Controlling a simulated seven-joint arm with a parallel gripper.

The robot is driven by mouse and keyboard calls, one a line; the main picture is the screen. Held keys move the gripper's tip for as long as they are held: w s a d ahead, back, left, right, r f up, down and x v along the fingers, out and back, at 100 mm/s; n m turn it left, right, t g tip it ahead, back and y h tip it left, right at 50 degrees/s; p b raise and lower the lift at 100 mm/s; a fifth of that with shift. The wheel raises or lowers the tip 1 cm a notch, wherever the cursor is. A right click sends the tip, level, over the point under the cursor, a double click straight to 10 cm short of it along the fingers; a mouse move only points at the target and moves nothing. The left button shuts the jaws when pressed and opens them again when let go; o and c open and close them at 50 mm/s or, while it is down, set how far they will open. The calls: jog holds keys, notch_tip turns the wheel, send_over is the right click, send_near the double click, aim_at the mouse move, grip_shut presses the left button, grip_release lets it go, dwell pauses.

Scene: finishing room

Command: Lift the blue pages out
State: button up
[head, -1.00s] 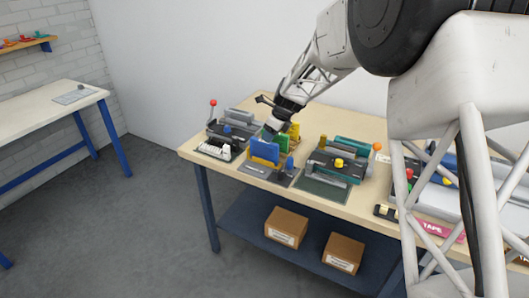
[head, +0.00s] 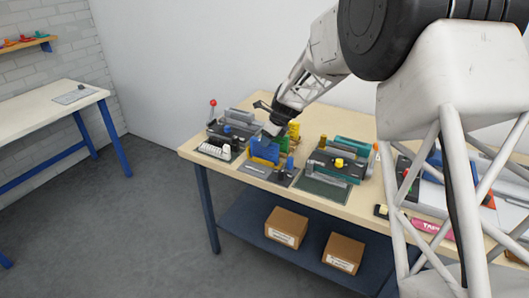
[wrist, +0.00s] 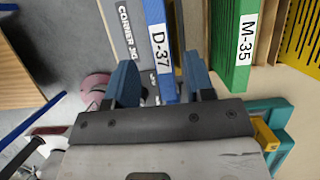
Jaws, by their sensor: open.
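The blue pages (head: 262,151), a blue slab labelled D-37, stand upright in a grey jig on the table. In the wrist view the blue pages (wrist: 158,35) run down between the two fingers of my gripper (wrist: 163,82). The fingers are open, one on each side, with a gap showing at the left finger; contact on the right is unclear. In the head view my gripper (head: 273,128) is just above and behind the blue pages, and its fingertips are hidden there.
A green slab (wrist: 235,40) labelled M-35 stands close right of the blue pages in the wrist view, with a yellow slotted piece (wrist: 302,38) beyond. A teal device (head: 340,165) stands to the right on the table, and a dark device with a red-knobbed lever (head: 213,104) to the left.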

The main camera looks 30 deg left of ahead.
aim_at(265, 151)
jog(key=shift+f, duration=0.1)
jog(key=shift+x, duration=2.5)
jog(key=shift+w, duration=0.15)
grip_shut()
